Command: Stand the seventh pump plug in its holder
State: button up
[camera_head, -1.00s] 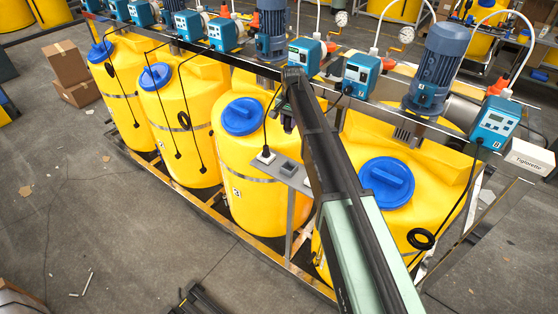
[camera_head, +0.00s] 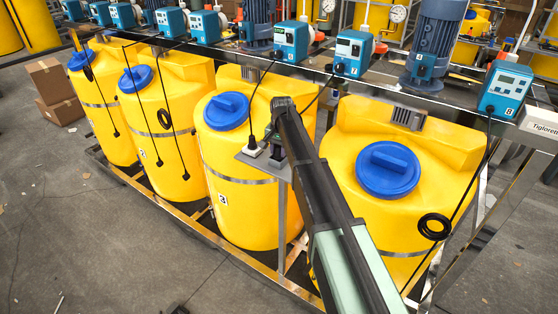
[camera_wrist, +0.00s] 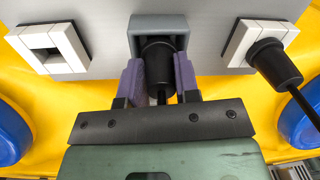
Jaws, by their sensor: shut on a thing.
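In the wrist view, my gripper (camera_wrist: 159,88) has its purple fingers closed on either side of a black plug (camera_wrist: 158,72). The plug's far end is at the opening of the grey holder (camera_wrist: 158,22); how deep it sits cannot be told. A white holder (camera_wrist: 47,50) to the left is empty. A white holder (camera_wrist: 240,40) to the right has another black plug (camera_wrist: 275,65) in it, with its cable trailing right. In the head view, my gripper (camera_head: 272,148) is down at the holder plate (camera_head: 262,168), and my arm hides most of the held plug.
Blue dosing pumps (camera_head: 292,40) stand in a row along the rail above yellow tanks with blue lids (camera_head: 387,170). Black cables hang from the pumps, one beside my arm. A coiled cable (camera_head: 434,226) hangs at the right tank. Open floor lies in front.

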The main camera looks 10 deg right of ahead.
jog(key=shift+f, duration=0.45)
jog(key=shift+s+f+b, duration=0.2)
jog(key=shift+s+b, duration=0.1)
jog(key=shift+b, duration=0.05)
jog(key=o, duration=0.8)
jog(key=shift+s, duration=0.1)
jog(key=shift+o, duration=0.5)
jog(key=shift+r+p, duration=0.45)
jog(key=shift+p, duration=0.1)
jog(key=shift+o, duration=0.3)
notch_tip(320, 180, up, 12)
jog(key=p, duration=1.2)
jog(key=shift+d+r, duration=0.15)
jog(key=shift+d, duration=0.15)
jog(key=s+n, duration=0.6)
jog(key=s, duration=2.8)
jog(key=shift+s+a+f+n+h, duration=0.2)
jog(key=shift+s+a+n+h, duration=0.1)
jog(key=shift+s+a+n, duration=0.1)
